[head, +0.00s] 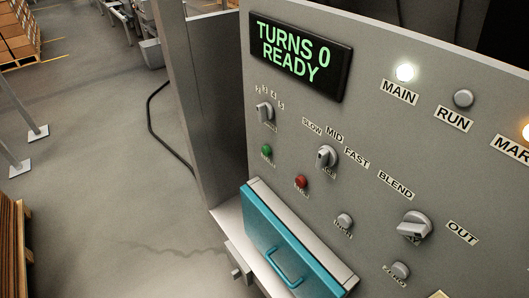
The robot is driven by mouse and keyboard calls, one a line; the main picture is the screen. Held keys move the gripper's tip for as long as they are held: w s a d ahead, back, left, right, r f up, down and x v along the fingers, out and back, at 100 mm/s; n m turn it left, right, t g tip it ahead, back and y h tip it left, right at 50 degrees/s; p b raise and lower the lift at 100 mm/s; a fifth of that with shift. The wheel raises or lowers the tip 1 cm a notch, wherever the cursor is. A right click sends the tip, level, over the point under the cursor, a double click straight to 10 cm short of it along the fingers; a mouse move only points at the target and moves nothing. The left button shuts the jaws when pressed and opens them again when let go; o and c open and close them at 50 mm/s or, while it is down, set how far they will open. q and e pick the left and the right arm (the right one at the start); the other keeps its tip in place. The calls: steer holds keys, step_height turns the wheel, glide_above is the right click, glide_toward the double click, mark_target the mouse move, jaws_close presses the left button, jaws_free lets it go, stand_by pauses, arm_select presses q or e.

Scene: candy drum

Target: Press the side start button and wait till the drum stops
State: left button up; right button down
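A grey control panel (410,130) fills the right side of the head view. Its display (299,56) reads "TURNS 0 READY" in green. The MAIN lamp (405,73) is lit white and the RUN lamp (463,98) is dark. A MARK lamp (526,132) at the right edge glows amber and is partly cut off. A small green button (266,150) and a red button (301,182) sit on the panel. No button readable as a side start button shows, and the drum is not recognisable here. Neither gripper is in view.
Knobs for numbers (264,112), speed (326,157) and BLEND/OUT (413,225) stick out from the panel. Below is a blue-fronted drawer (285,235) with a handle. A black cable (152,112) lies on the floor beside the machine. Pallets stand at left; floor between is open.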

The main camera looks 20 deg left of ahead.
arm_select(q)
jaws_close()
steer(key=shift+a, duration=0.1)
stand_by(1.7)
